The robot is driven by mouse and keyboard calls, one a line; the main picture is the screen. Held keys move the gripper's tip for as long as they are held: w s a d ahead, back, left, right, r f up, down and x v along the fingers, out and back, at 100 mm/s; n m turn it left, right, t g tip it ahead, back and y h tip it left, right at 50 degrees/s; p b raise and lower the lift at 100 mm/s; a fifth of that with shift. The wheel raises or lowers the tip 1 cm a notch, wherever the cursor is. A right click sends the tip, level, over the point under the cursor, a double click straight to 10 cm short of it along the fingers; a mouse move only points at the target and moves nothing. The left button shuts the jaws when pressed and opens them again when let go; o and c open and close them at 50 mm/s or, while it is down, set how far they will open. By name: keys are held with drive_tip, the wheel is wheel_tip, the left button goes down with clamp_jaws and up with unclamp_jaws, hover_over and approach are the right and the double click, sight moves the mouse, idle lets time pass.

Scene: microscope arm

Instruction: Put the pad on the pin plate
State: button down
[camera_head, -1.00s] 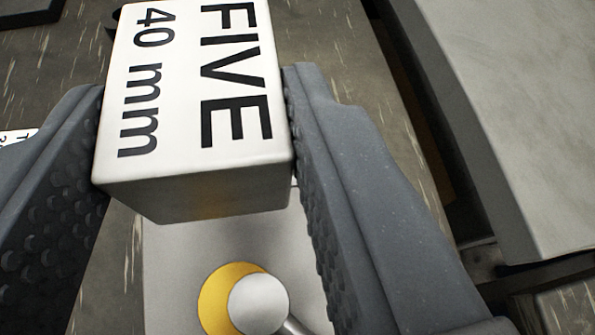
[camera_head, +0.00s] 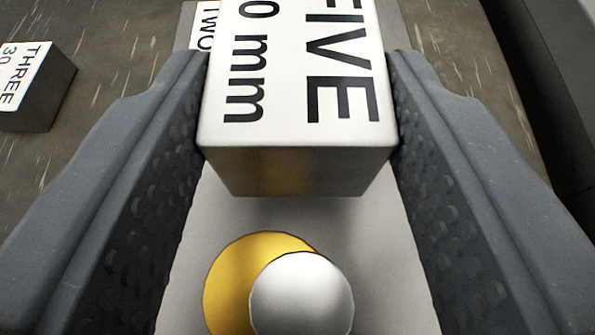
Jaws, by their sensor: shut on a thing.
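The block's far end is cut off by the top of the picture. A flat light grey plate (camera_head: 385,260) lies below and nearer than the block. A round silver knob (camera_head: 302,295) and a yellow disc (camera_head: 235,275) partly behind it show between the fingers at the bottom. No piece is labelled as the pad or pin plate, so I cannot tell which is which.
A block marked THREE (camera_head: 40,90) stands on the streaked grey-brown surface at the left. A label reading TWO (camera_head: 205,25) shows behind the held block, partly hidden. A dark body (camera_head: 550,90) borders the right side. Some bare surface (camera_head: 120,45) shows at the upper left.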

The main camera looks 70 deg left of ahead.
sight(295, 192)
drive_tip(key=shift+f+b, duration=1.5)
drive_tip(key=shift+f, duration=0.15)
drive_tip(key=c, duration=0.8)
unclamp_jaws()
drive_tip(key=p+v, duration=0.1)
drive_tip(key=v, duration=1.1)
